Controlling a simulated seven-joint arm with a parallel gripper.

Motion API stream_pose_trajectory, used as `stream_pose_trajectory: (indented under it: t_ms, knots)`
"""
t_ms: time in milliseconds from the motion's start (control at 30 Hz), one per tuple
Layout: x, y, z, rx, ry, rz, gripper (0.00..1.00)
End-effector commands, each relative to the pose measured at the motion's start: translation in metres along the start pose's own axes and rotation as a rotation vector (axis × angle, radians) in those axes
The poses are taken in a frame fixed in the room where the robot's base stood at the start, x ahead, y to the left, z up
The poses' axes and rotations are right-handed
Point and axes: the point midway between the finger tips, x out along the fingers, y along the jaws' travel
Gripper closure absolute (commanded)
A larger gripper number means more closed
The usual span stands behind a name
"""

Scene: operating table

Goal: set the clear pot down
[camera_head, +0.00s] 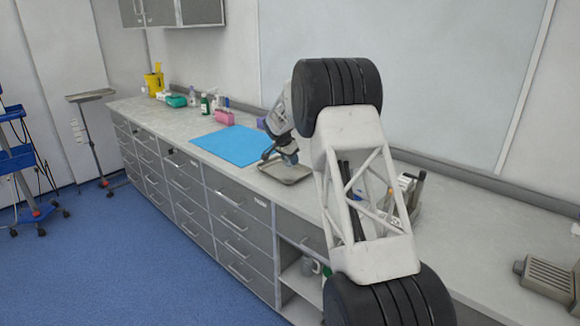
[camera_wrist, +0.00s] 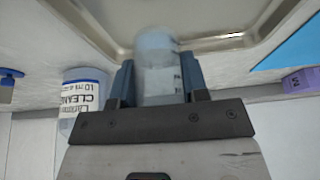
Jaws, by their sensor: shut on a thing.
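The clear pot (camera_wrist: 156,60) is a small, pale, translucent cylinder with faint marks on its side. My gripper (camera_wrist: 157,82) is shut on it, with one blue-grey finger on each side. In the wrist view the pot overlaps the near rim and floor of a metal tray (camera_wrist: 105,12). In the head view my gripper (camera_head: 286,157) is over the tray (camera_head: 290,178) on the counter, and the pot cannot be made out there. I cannot tell whether the pot's base touches the tray.
A blue mat (camera_head: 228,146) lies left of the tray in the head view. A labelled cleaner bottle (camera_wrist: 82,95) stands left of my gripper in the wrist view, and a purple box (camera_wrist: 301,80) is at the right. Several bottles and a pink item (camera_head: 224,118) stand along the wall.

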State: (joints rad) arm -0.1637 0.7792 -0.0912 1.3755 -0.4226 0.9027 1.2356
Motion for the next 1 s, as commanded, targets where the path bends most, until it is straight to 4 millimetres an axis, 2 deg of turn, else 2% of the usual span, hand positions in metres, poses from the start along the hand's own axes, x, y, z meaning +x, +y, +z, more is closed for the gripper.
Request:
stream_pose_trajectory:
  t_ms: [333,833,867,1000]
  knots:
    - [0.028,0.000,0.012,-0.001,0.000,0.001,0.87]
    - [0.033,0.000,0.014,0.000,0.000,0.001,0.87]
    - [0.033,0.000,0.014,0.000,0.000,0.001,0.57]
    - [0.033,0.000,0.014,0.000,0.000,0.001,0.36]
